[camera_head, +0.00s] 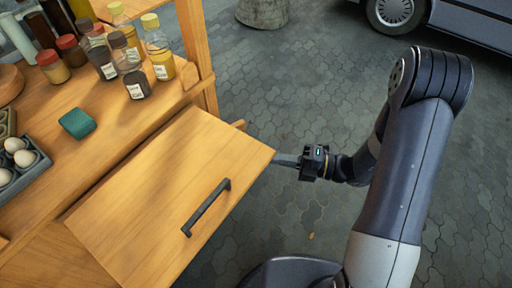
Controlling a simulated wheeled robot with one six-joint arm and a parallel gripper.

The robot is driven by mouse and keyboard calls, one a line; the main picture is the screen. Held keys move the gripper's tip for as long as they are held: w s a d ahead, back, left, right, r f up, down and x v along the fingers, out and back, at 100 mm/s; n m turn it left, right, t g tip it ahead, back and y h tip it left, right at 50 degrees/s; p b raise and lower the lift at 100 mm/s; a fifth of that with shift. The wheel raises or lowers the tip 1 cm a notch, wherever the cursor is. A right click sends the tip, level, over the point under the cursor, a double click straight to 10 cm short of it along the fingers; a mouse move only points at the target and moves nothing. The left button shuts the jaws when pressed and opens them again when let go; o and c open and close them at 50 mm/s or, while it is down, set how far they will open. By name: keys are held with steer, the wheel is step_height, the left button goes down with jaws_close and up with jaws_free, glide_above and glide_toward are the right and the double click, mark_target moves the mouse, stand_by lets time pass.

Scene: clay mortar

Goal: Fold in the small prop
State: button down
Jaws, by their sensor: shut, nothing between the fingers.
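A wooden flap panel (150,190) with a dark bar handle (206,207) juts out from the front of the wooden stall. My gripper (279,159) is shut and empty at the panel's right corner. Its fingertips are next to or just behind that corner; I cannot tell whether they touch it.
The stall top (105,105) holds several bottles and jars, a green block (77,123) and an egg tray (28,173). A wooden post (197,50) rises beyond the panel. Paved ground (300,85) is clear around my gripper. A vehicle (470,30) stands at the back right.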

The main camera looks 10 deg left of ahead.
steer(key=w+a, duration=0.1)
steer(key=a, duration=0.3)
steer(key=w+a, duration=0.1)
steer(key=a, duration=0.1)
steer(key=shift+w+a, duration=0.3)
steer(key=shift+w, duration=0.05)
